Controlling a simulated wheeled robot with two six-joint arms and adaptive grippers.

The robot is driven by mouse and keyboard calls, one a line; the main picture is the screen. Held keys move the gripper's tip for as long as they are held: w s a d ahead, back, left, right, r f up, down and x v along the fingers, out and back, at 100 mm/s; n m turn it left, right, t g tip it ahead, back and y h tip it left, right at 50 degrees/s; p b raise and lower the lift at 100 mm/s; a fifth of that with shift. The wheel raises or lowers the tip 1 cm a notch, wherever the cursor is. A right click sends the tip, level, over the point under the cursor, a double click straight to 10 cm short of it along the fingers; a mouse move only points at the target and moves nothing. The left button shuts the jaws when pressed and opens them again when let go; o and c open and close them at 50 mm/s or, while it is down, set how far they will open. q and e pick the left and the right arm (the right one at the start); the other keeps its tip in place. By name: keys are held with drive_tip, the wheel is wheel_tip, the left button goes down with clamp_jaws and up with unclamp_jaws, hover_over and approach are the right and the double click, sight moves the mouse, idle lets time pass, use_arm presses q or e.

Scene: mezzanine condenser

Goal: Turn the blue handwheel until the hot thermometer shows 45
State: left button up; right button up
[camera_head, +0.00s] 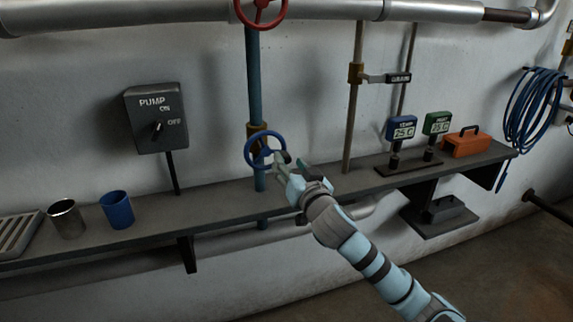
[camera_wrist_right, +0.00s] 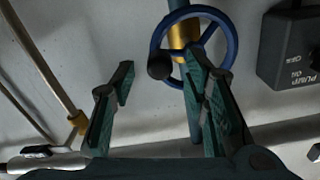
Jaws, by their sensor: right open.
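The blue handwheel (camera_head: 265,152) sits on a vertical blue pipe above the shelf, and it also shows in the right wrist view (camera_wrist_right: 234,45). A dark round knob (camera_wrist_right: 160,67) is at its rim. My right gripper (camera_head: 283,159) is at the wheel's right side. In the right wrist view my right gripper (camera_wrist_right: 158,82) is open, with the knob between its fingertips in the picture. One finger overlaps the wheel's lower part; contact cannot be told. A blue-framed thermometer (camera_head: 402,128) seems to read 25 C. A green-framed one (camera_head: 437,122) is too small to read surely. My left gripper is not in view.
A red handwheel (camera_head: 260,10) is higher on the same pipe. A pump switch box (camera_head: 155,118) is on the wall at left. A metal cup (camera_head: 66,219), blue cup (camera_head: 117,210) and orange toolbox (camera_head: 466,142) stand on the shelf (camera_head: 215,205). A blue hose hangs at right.

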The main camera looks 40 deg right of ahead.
sight(268, 155)
drive_tip(key=shift+x, duration=1.5)
drive_tip(key=shift+c, duration=0.4)
clamp_jaws()
drive_tip(key=shift+r, duration=0.1)
